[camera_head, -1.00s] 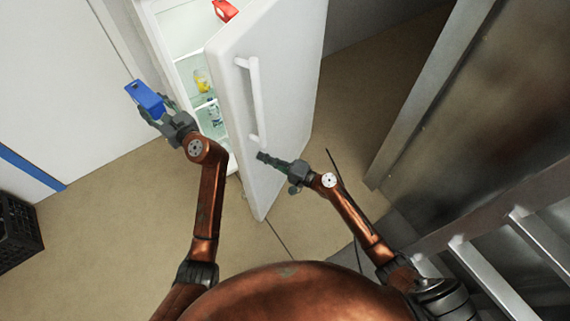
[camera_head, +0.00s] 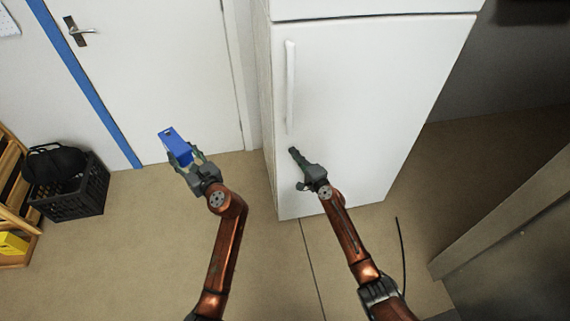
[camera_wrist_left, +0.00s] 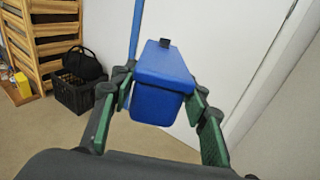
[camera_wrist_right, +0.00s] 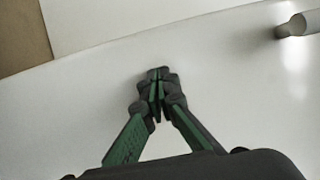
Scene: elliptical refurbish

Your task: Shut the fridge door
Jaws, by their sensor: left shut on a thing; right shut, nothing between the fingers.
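The white fridge door (camera_head: 350,110) is flush with the fridge body in the head view, with its vertical handle (camera_head: 290,88) on its left side. The inside of the fridge is hidden. My right gripper (camera_head: 293,152) is shut and empty, in front of the door just below the handle. The right wrist view shows its closed fingertips (camera_wrist_right: 158,78) against the white door surface (camera_wrist_right: 90,100); I cannot tell if they touch it. My left gripper (camera_head: 184,164) is shut on a blue box (camera_head: 175,145), held in the air left of the fridge.
A white room door (camera_head: 160,80) with a blue frame stands behind at the left. A black crate (camera_head: 75,197) with a dark bag and a wooden rack (camera_head: 12,190) are at the far left. A metal structure (camera_head: 520,225) is at the right. The floor left of the fridge is clear.

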